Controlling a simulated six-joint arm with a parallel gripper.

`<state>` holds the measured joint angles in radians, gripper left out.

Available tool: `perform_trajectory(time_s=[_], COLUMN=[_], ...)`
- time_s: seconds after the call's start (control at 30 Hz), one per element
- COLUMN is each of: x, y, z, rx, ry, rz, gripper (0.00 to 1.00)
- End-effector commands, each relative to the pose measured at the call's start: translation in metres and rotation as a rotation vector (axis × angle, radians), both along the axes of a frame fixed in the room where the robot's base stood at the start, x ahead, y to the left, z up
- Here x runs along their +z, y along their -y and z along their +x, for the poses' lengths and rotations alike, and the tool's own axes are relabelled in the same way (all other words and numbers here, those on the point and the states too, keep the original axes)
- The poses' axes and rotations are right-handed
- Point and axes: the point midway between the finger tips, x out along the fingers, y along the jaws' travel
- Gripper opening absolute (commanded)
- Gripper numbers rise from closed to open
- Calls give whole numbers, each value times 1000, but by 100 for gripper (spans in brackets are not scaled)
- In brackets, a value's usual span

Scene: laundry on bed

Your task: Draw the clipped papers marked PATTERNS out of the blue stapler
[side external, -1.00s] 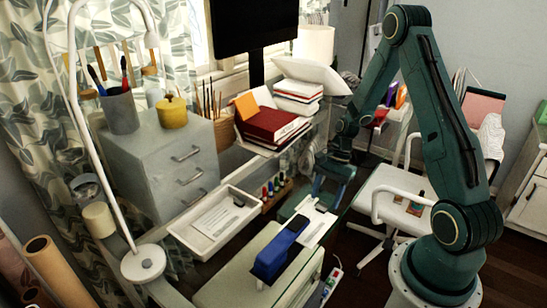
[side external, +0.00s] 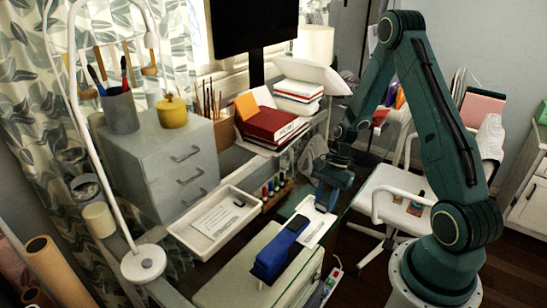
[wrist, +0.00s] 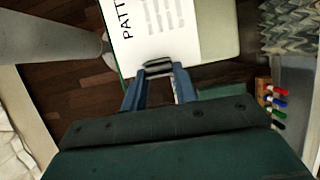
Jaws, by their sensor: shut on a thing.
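The blue stapler (side external: 280,250) lies on a pale green top. The white papers (side external: 322,226) stick out from its far right end; how far they reach into it is hidden. In the wrist view the papers (wrist: 165,30) show the letters PATT, with the rest cut off, and a black clip (wrist: 157,68) on their near edge. My gripper (side external: 325,205) is at the papers' outer end, and in the wrist view its blue fingers (wrist: 160,82) are shut on the clip. The stapler is out of the wrist view.
A white tray (side external: 177,228) with a paper in it stands left of the stapler. A rack of coloured markers (side external: 278,188) is behind the papers. A white chair (side external: 385,185) stands to the right. Stacked books (side external: 272,124) are farther back.

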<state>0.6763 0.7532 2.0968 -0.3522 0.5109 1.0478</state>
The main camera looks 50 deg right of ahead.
Motion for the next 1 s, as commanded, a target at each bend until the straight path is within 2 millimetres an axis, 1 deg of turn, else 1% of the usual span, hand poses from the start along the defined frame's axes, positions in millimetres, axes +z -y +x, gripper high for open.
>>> perform_trajectory(time_s=[1.0], x=[0], y=[34], z=[0], rx=[0], ry=[0], rz=[0], gripper=[6])
